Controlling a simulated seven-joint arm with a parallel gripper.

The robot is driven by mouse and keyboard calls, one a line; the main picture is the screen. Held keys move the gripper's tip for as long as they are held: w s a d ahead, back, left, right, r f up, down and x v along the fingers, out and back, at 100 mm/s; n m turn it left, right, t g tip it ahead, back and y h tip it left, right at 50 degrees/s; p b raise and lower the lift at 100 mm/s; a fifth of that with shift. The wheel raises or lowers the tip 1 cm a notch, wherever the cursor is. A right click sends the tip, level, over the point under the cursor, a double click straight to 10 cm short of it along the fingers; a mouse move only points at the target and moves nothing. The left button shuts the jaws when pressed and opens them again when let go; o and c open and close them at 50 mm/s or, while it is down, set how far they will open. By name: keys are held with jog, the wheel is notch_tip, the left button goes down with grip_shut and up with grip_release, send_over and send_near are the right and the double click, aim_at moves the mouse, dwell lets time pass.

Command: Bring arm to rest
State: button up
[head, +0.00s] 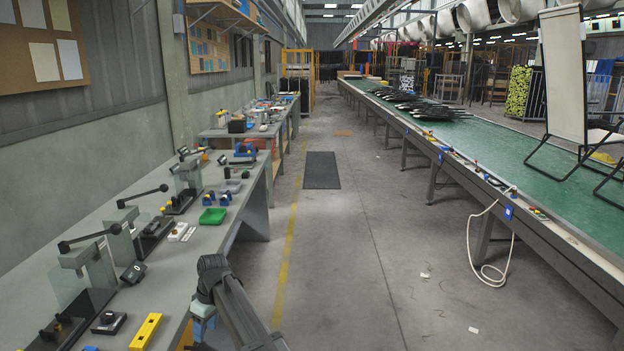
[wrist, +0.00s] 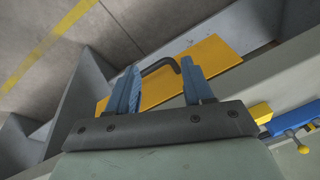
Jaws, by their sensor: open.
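My gripper (wrist: 161,72) shows in the wrist view with its two blue fingers spread apart and nothing between them. Past the fingertips is a yellow panel (wrist: 215,58) with a curved black handle (wrist: 164,65), seen between the fingers; I cannot tell whether a finger touches it. In the head view my arm reaches up from the bottom edge beside the grey workbench (head: 236,222). There the gripper is mostly hidden, with only a blue part (head: 203,312) showing at the bench's side.
Lever presses (head: 128,228), a green tray (head: 212,216) and a yellow block (head: 146,331) stand on the bench. A green conveyor (head: 500,142) with a folding lounger (head: 563,75) runs along the right. The aisle floor between is open, with a dark mat (head: 321,170).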

jog(key=s+d+f+m+g+h, duration=0.1)
jog(key=s+d+f+m, duration=0.4)
jog(key=d+f, duration=1)
jog(key=s+d+f+m+g+h, duration=0.15)
jog(key=s+d+f, duration=0.55)
jog(key=d+f, duration=0.8)
jog(key=s+d+f+m+g, duration=0.1)
jog(key=s+d+f+m, duration=0.1)
jog(key=s+d, duration=0.4)
jog(key=s+d+f+m+g, duration=0.1)
jog(key=s+d+f+m, duration=0.2)
jog(key=s, duration=1.1)
jog(key=s+d+f+m+g, duration=0.1)
jog(key=s+d+f+m, duration=0.1)
jog(key=s+d+f, duration=0.4)
jog(key=s+d, duration=0.3)
jog(key=s, duration=0.1)
jog(key=shift+s, duration=0.15)
